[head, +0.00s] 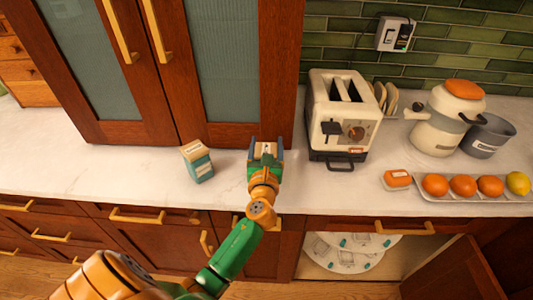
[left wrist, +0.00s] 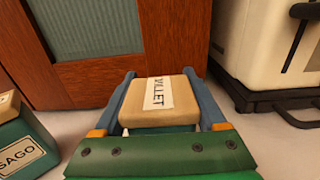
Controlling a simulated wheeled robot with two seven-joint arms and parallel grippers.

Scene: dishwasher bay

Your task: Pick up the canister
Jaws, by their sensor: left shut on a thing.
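A canister with a beige lid and a label reading MILLET (left wrist: 160,102) sits between the two blue fingers of my left gripper (head: 266,146). The gripper is shut on it, one finger on each side of the lid. In the head view the canister shows only as a small light patch between the fingers, and its body is mostly hidden. I cannot tell whether it touches the counter. A second canister, teal with a beige lid and labelled SAGO (left wrist: 18,145), stands on the counter to the left; it also shows in the head view (head: 198,165). My right gripper is not in view.
A cream toaster (head: 325,128) stands close to the right of my left gripper. A wooden cabinet (head: 230,70) rises just behind. Further right are a white jar (head: 437,130), a grey pot (head: 485,140) and a tray of fruit (head: 450,195). The left counter (head: 80,168) is clear.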

